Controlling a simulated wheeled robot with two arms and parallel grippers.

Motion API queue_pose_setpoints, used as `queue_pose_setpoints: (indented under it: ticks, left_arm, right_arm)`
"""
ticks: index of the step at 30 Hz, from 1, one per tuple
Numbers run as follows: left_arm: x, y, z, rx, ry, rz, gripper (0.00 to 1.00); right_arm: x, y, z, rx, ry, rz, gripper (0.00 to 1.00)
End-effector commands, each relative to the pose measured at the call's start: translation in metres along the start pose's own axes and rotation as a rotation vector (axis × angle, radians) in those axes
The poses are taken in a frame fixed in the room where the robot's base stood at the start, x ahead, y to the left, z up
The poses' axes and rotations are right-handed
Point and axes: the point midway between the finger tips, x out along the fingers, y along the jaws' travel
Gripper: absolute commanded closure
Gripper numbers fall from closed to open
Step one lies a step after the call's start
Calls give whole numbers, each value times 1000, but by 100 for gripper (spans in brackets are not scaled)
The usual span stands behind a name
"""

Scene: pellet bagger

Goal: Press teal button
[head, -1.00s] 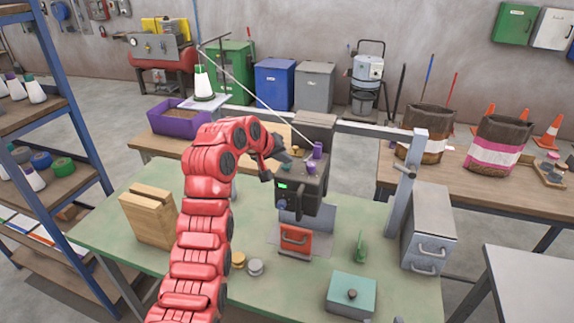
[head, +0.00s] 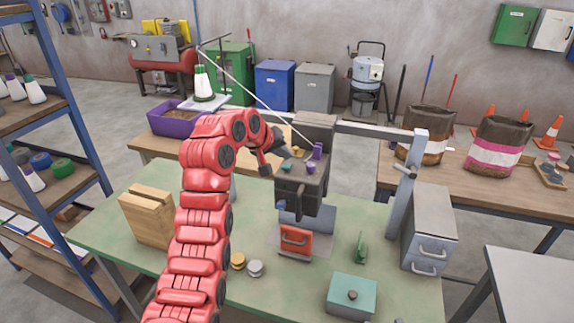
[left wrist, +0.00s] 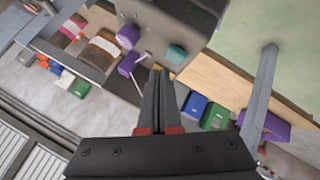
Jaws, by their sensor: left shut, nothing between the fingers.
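The teal button (head: 286,167) sits on the top of the dark bagger machine (head: 313,186), near its left edge. It also shows in the left wrist view (left wrist: 176,54), just up and right of my fingertips. My left gripper (head: 284,150) is shut and empty, above the machine's left side. In the left wrist view its fingers (left wrist: 158,74) are together, and a gap shows between them and the teal button. A yellow part (head: 298,153) and a purple part (head: 318,151) are also on the machine's top. My right gripper is not in view.
A thin slanted rod (head: 262,98) runs down to the machine's top, close to my left gripper. A grey frame post (head: 413,160) stands right of the machine. A wooden block (head: 147,218) and a teal box (head: 351,297) are on the green table (head: 185,285).

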Motion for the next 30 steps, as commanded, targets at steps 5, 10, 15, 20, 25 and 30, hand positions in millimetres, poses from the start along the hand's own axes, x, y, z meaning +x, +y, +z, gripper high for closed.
queue_pose_setpoints:
  ticks: [5, 10, 15, 20, 25, 30]
  left_arm:
    - [0, 0, 0, 0, -1, 0, 100]
    - [-4, 3, -3, 0, 0, 0, 100]
    - [-17, 12, -13, 1, 1, 0, 100]
    - [-28, 20, -20, 0, -3, -1, 100]
    - [-41, 29, -30, 1, 0, 0, 100]
    - [-42, 30, -30, 0, -1, -1, 100]
  right_arm:
    - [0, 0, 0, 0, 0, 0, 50]
    - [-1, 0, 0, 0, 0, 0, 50]
    - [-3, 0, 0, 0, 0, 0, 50]
    - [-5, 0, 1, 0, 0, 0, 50]
    - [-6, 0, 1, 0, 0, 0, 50]
    - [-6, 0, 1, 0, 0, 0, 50]
